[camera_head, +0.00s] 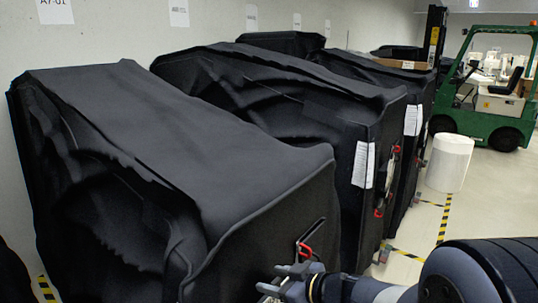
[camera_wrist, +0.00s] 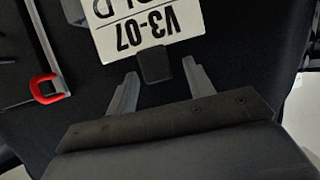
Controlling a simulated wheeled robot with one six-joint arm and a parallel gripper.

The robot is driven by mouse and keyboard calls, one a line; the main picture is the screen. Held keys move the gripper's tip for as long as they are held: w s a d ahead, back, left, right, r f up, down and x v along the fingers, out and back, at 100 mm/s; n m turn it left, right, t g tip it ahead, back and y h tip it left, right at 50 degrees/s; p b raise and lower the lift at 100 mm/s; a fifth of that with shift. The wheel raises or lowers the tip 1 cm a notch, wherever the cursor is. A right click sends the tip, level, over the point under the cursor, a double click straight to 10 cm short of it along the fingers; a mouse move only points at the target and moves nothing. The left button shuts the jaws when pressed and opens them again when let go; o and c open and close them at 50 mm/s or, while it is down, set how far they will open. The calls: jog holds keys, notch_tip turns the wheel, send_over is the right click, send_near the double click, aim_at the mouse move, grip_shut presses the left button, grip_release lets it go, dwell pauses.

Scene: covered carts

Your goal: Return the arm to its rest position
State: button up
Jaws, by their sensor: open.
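My gripper (camera_head: 283,277) is at the lower middle of the head view, in front of the nearest black covered cart (camera_head: 270,235). In the wrist view my gripper (camera_wrist: 155,75) has its two grey fingers apart, with the dark cover behind them. A white label (camera_wrist: 150,22) reading "V3-07" upside down lies just beyond the fingertips. A dark tab or clip overlaps the label's edge between the fingers; I cannot tell whether it touches them. A red hook (camera_wrist: 45,88) is left of the fingers, and a red clip (camera_head: 305,250) shows just above my gripper in the head view.
More covered carts (camera_head: 325,110) stand in a row along the left wall. A white roll (camera_head: 449,163) stands on the floor to the right, near a green forklift (camera_head: 490,112). Yellow-black tape (camera_head: 444,218) marks the floor.

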jog(key=shift+r, duration=0.4)
jog(key=shift+s+d+f, duration=0.25)
jog(key=shift+d+f, duration=0.05)
jog(key=shift+d, duration=0.1)
jog(key=p+v, duration=0.1)
jog(key=v, duration=0.9)
jog(key=x, duration=0.7)
jog(key=b+x, duration=0.1)
jog(key=x, duration=0.3)
jog(key=shift+a+r, duration=0.15)
jog(key=shift+r, duration=0.15)
notch_tip(320, 180, up, 11)
jog(key=p, duration=0.6)
jog(key=shift+s+f, duration=0.1)
jog(key=shift+f, duration=0.1)
jog(key=shift+r+p, duration=0.75)
jog(key=shift+p, duration=0.55)
jog(key=shift+d, duration=0.2)
